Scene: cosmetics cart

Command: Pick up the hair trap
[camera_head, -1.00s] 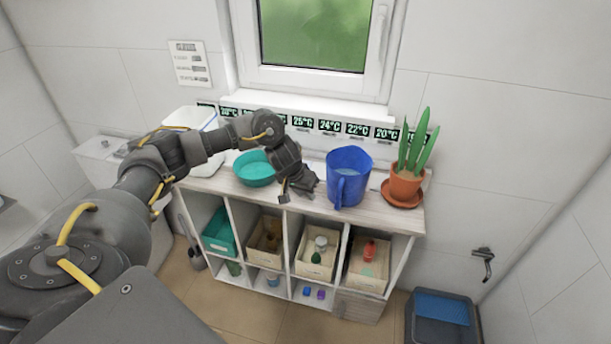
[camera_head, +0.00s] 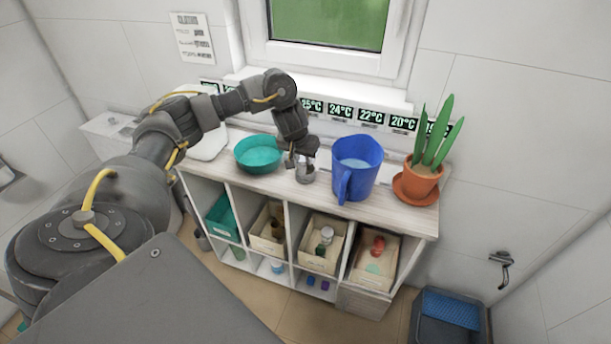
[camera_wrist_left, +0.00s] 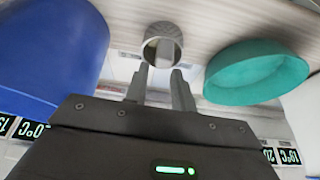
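The hair trap, a small grey metal cylinder (camera_head: 305,174), stands on the cabinet top between the teal bowl and the blue jug. In the left wrist view the hair trap (camera_wrist_left: 163,36) shows as a ring with a mesh-like side, just beyond the fingertips. My left gripper (camera_head: 299,160) is at the hair trap's upper part. In the left wrist view its two fingers (camera_wrist_left: 160,72) are apart, with the hair trap in line with the gap; whether they touch it I cannot tell. My right gripper is not in view.
The blue jug (camera_head: 357,168) stands close on the right and the teal bowl (camera_head: 258,154) close on the left. A potted plant (camera_head: 419,180) stands at the right end of the cabinet top (camera_head: 270,184). The window wall is behind.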

